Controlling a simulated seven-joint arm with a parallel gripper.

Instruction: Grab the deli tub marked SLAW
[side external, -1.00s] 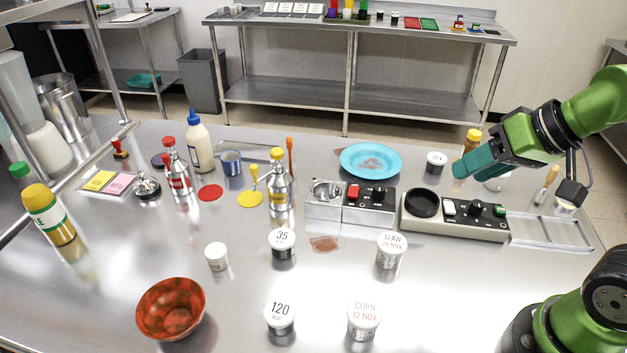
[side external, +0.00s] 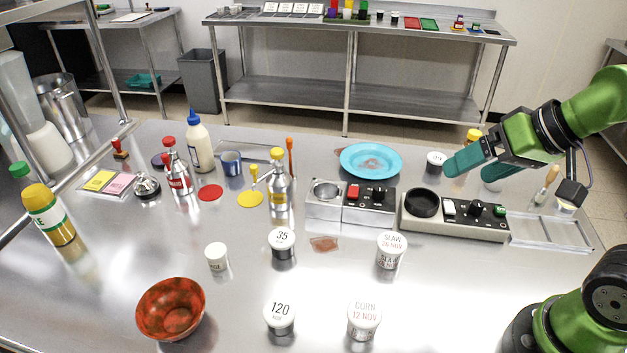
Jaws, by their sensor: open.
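The deli tub marked SLAW (side external: 391,251) stands upright on the steel table, right of centre. Its white lid reads SLAW, 26 NOV, in red and dark print. A similar tub marked CORN, 12 NOV (side external: 364,320) stands nearer the camera, below it in the picture. My gripper (side external: 447,168), with teal fingers, is open and empty. It is in the air at the back right, well apart from the SLAW tub and beyond the grey control box.
A grey control box (side external: 456,229) and a smaller box with a red switch (side external: 369,205) lie between my gripper and the tub. Tubs marked 35 (side external: 282,243) and 120 (side external: 280,317) stand to the left. A blue plate (side external: 371,149) lies behind. Table right of the SLAW tub is clear.

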